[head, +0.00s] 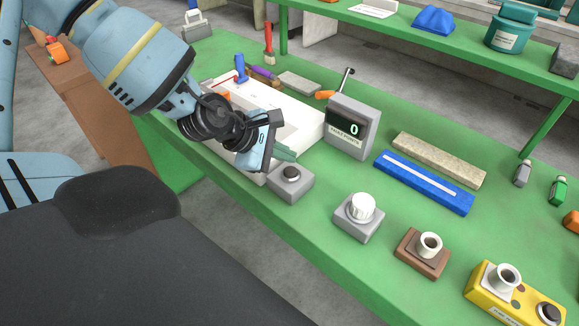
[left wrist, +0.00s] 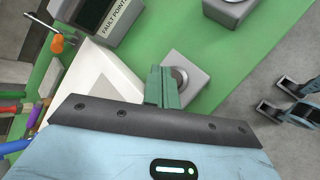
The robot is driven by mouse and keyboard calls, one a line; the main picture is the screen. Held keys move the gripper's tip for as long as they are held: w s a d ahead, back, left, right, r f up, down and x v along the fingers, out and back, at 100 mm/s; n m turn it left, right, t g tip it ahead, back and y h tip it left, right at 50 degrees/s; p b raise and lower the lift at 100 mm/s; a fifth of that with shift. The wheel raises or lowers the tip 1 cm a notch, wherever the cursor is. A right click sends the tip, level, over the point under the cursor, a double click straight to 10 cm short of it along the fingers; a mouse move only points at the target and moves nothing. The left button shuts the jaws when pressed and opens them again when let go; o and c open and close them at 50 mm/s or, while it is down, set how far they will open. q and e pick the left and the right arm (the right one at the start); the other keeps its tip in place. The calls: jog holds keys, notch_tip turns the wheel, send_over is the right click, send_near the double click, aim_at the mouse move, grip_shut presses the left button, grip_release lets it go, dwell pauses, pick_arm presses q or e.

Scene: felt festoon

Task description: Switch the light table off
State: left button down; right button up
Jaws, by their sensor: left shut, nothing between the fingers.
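The light table (head: 300,116) is a white slab with a pale top on the green bench; my left arm covers part of it. Its white corner also shows in the left wrist view (left wrist: 108,80). I cannot tell whether it is lit. A small grey box with a round dark button (head: 291,173) sits at its near right corner. In the left wrist view the button (left wrist: 179,76) looks grey. My left gripper (head: 284,154) is shut and empty, its green fingertips (left wrist: 163,87) right beside the button. I cannot tell whether they touch it.
A grey counter (head: 352,128) reading 0 stands behind the button box. A grey box with a white knob (head: 362,207), a brown box (head: 423,252) and a yellow box (head: 515,295) line the front edge. A blue bar (head: 424,182) lies behind them.

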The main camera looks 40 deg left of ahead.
aim_at(285, 171)
pick_arm(q)
jog(key=shift+r+p, duration=0.5)
jog(key=shift+r, duration=1.3)
pick_arm(e)
jog(key=shift+w+r, duration=0.6)
jog(key=shift+r, duration=0.2)
